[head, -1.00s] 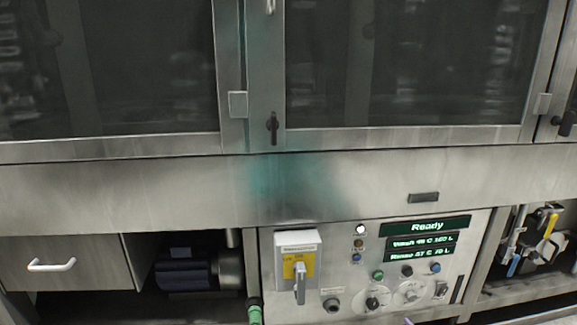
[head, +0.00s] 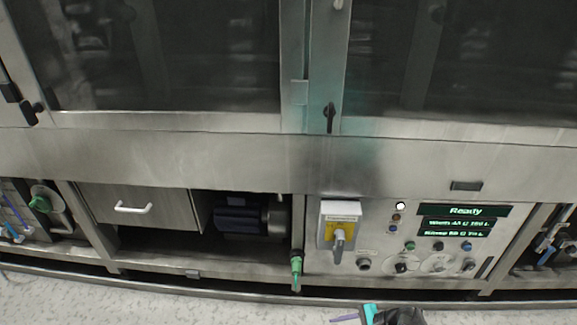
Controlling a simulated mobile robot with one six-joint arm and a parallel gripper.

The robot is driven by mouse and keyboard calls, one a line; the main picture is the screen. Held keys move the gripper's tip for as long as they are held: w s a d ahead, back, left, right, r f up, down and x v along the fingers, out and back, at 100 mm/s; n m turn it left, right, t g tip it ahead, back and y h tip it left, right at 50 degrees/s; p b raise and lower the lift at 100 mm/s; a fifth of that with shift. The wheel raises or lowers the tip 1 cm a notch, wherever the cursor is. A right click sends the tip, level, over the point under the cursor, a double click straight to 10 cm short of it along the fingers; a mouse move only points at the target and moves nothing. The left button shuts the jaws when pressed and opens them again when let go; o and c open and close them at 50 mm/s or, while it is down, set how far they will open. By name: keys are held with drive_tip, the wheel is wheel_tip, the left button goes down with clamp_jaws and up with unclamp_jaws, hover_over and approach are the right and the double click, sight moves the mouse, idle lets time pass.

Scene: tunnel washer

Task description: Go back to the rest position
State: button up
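Part of my gripper (head: 372,315), with teal, purple and black parts, shows at the bottom edge of the head view, right of the middle. It is over the pale floor in front of the washer, below the control panel (head: 380,250). Most of it is cut off by the frame, so I cannot see whether the fingers are open or shut. I see nothing held in the part that shows. The panel's display (head: 464,211) reads "Ready", and a round white lamp (head: 400,206) is lit beside it.
The steel tunnel washer (head: 230,160) spans the view, with dark windows above. A grey switch box with a lever (head: 339,226) juts from the panel. Left of it are a green-handled valve (head: 296,266), a dark motor (head: 240,220) and a drawer (head: 135,205). The speckled floor (head: 150,305) looks clear.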

drive_tip(key=s+a+r+n+g+h+p, duration=0.2)
drive_tip(key=s+r+n+g+p, duration=0.15)
drive_tip(key=s, duration=0.25)
drive_tip(key=s+a+r+n+g+h+p, duration=0.2)
drive_tip(key=s+n+h+p, duration=0.15)
drive_tip(key=s, duration=0.25)
drive_tip(key=s+d+r+n+g+h+p, duration=0.2)
drive_tip(key=s+d+r+n+h+p, duration=0.1)
drive_tip(key=s+r+n+h+p, duration=0.2)
drive_tip(key=shift+s+r+n+p, duration=0.25)
drive_tip(key=shift+s+n+p, duration=0.7)
drive_tip(key=shift+n, duration=0.25)
drive_tip(key=shift+w, duration=0.1)
drive_tip(key=shift+c, duration=1.4)
